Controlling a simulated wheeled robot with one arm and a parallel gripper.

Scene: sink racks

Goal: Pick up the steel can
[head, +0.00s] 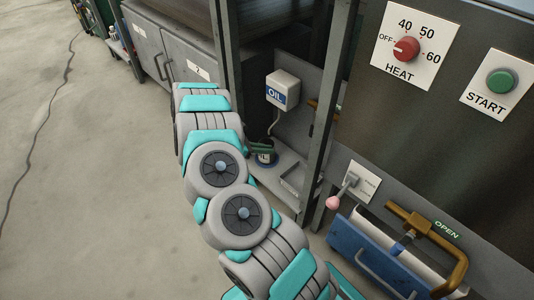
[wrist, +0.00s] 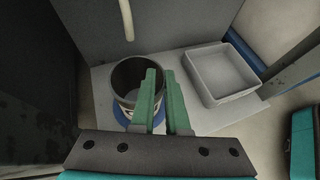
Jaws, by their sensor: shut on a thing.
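The steel can (wrist: 125,88) is an open-topped, dark-walled can in the wrist view. It stands over a round blue patch on a pale shelf (wrist: 103,95). My gripper (wrist: 160,73) has its green fingers at the can's right side, shut on its wall. One finger overlaps the can's opening and the other is outside the rim. In the head view, my gripper (head: 262,147) reaches in from the left just above the can (head: 266,158), which is small and partly hidden by the fingers and arm.
A pale rectangular tray (wrist: 222,75) sits right of the can; it also shows in the head view (head: 293,180). An oil box (head: 283,88) with a pipe hangs above the can. A dark upright post (head: 322,130) and a panel wall (wrist: 190,22) bound the space.

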